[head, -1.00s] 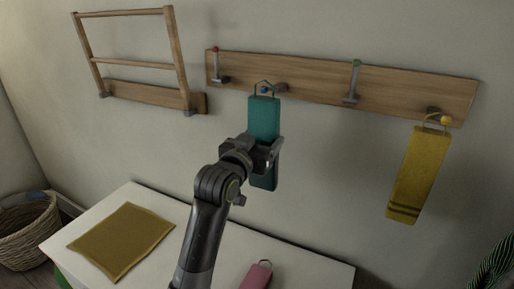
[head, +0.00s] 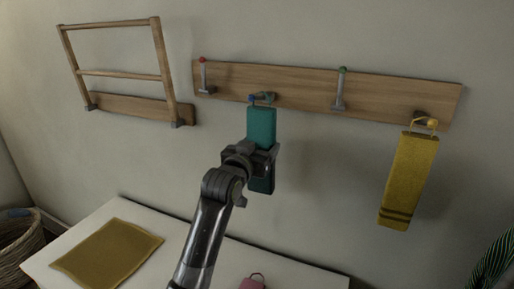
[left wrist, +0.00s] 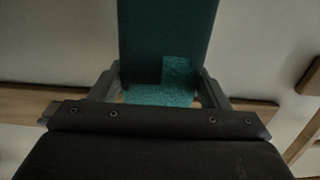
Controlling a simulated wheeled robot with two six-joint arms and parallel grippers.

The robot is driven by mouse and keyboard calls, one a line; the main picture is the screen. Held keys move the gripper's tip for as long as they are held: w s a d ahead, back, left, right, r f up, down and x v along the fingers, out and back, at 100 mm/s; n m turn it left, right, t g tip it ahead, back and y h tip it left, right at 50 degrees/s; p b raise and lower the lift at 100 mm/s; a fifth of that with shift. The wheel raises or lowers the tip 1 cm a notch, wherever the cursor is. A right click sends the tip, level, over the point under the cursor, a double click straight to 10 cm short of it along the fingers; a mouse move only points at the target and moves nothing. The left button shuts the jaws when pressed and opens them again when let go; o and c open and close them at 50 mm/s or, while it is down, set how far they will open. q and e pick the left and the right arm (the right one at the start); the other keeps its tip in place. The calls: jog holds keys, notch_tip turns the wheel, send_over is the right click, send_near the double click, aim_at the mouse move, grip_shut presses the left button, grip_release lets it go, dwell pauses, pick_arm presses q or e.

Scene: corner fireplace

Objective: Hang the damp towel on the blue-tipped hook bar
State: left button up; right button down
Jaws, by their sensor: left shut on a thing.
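A teal towel (head: 261,124) with a small loop at its top hangs upright in front of the wooden hook board (head: 300,84). My left gripper (head: 262,160) is shut on its lower half; the left wrist view also shows the towel (left wrist: 165,45) between the fingers (left wrist: 160,90). The towel's loop is at the blue-tipped hook bar (head: 251,98). The blue tip shows just left of the loop and the bar runs right behind it, so the loop seems to be around the bar. Whether it bears weight I cannot tell. My right gripper is out of view.
A yellow towel (head: 409,180) hangs from the yellow-tipped hook at right. The red-tipped (head: 204,75) and green-tipped (head: 340,90) hooks are bare. A wooden rack (head: 120,75) is at left. Below are a white top (head: 190,262) with an ochre cloth (head: 108,250), a pink item (head: 253,284) and a basket (head: 18,245).

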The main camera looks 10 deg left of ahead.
pick_arm(q)
jog(key=shift+f, duration=0.1)
dwell(0.3)
jog(key=shift+p, duration=0.3)
dwell(0.7)
jog(key=o, duration=1.2)
jog(key=shift+c, duration=0.2)
